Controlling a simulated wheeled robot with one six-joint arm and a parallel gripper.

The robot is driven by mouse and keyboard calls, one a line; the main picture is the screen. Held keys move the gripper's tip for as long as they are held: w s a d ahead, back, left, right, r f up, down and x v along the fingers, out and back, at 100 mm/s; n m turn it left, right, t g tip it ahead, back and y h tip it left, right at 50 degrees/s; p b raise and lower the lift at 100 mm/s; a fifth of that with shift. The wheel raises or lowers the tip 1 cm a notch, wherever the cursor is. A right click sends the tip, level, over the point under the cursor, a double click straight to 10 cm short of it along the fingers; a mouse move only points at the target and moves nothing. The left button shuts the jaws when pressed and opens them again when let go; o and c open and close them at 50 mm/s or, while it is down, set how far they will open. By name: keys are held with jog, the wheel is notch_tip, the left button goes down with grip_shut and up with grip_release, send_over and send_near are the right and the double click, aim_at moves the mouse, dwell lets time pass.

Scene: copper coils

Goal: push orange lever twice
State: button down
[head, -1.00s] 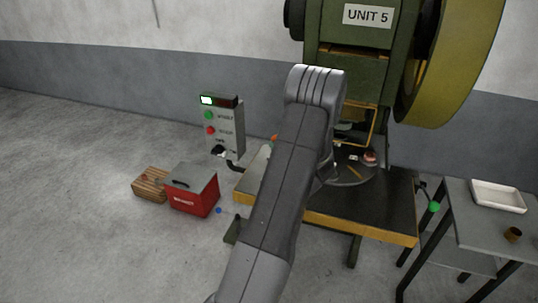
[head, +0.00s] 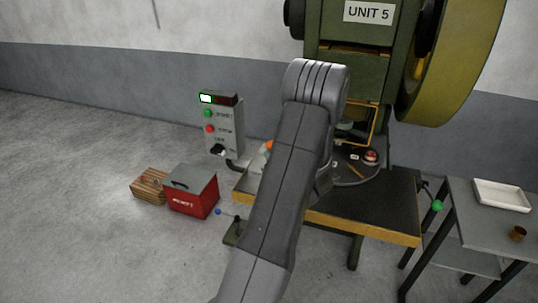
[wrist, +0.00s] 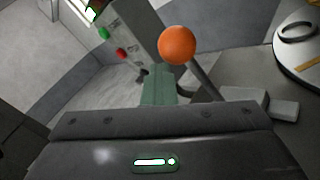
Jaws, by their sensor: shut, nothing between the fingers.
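The orange lever's round knob (wrist: 177,45) stands on a dark rod in the upper middle of the wrist view. In the head view a small part of the orange knob (head: 269,145) shows at the left edge of my arm, above the press table. My gripper (wrist: 158,72) is shut and empty in the wrist view, with its fingertips left of and below the knob in the picture. I cannot tell whether they touch it. In the head view my arm hides most of the gripper and the lever's rod.
A control box (head: 222,125) with green and red buttons stands left of the press table (head: 370,205). A red box (head: 192,190) and a wooden crate (head: 149,186) sit on the floor. A side table (head: 475,235) with a white tray (head: 499,195) stands at right. A green-knobbed lever (head: 438,207) is beside it.

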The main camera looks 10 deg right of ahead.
jog(key=shift+s+a+f+b, duration=0.2)
jog(key=shift+s+a+b, duration=0.3)
jog(key=shift+s, duration=0.35)
jog(key=shift+a, duration=0.1)
jog(key=s+a, duration=0.1)
jog(key=s+b, duration=0.1)
jog(key=s+a+f+b, duration=0.1)
jog(key=s, duration=0.1)
jog(key=shift+a, duration=0.35)
jog(key=shift+w+d+r+p, duration=0.25)
jog(key=shift+w+d+p, duration=0.4)
jog(key=shift+w, duration=0.35)
jog(key=shift+w+d+r+p, duration=0.25)
jog(key=shift+w+d+p, duration=0.2)
jog(key=shift+w+d, duration=0.45)
jog(key=shift+w+a, duration=0.1)
jog(key=shift+a, duration=0.1)
